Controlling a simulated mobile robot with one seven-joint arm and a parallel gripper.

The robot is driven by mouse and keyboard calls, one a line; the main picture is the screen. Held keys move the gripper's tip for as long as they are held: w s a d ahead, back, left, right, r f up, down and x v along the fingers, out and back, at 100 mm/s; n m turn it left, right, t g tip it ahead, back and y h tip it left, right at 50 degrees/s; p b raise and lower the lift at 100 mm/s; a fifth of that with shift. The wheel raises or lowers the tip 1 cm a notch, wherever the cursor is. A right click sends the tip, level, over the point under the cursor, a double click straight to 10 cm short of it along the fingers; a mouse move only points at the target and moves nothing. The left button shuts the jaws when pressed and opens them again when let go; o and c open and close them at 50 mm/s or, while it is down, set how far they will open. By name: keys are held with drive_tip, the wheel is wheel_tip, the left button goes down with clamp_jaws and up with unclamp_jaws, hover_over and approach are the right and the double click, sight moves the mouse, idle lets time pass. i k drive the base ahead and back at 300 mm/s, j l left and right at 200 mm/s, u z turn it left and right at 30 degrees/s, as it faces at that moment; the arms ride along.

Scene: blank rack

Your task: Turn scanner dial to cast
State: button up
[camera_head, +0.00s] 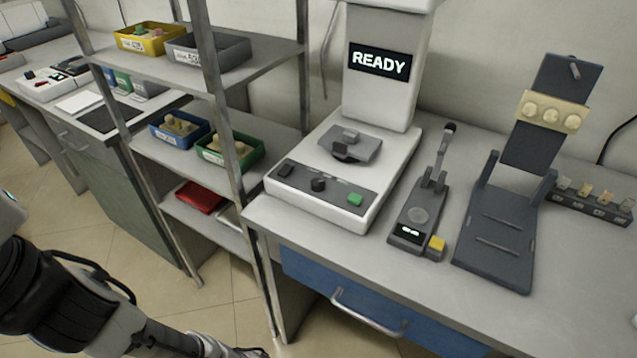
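The white scanner (390,95) stands on the grey bench and its screen (380,60) reads READY. A dark control panel on its front edge holds a small black dial (318,185) in the middle, with tiny markings beside it that are too small to read. A black control (285,169) sits left of the dial and a green button (355,199) right of it. A grey platform with a dark piece lies above the panel. My arm enters at the lower left, well below and left of the scanner. My gripper is at most barely visible at the bottom edge, apart from the dial.
Right of the scanner are a dark lever device (410,220) with a yellow button, a dark tilted stand (500,235) and a small sample rack (590,205). A shelf unit (240,75) with bins stands to the left. A blue drawer's handle (365,318) projects below the bench.

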sight(317, 184)
drive_tip(key=k+l+u, duration=0.1)
drive_tip(key=l+u, duration=0.25)
drive_tip(key=k+l+u, duration=0.1)
drive_tip(key=u, duration=0.25)
drive_tip(key=i, duration=0.5)
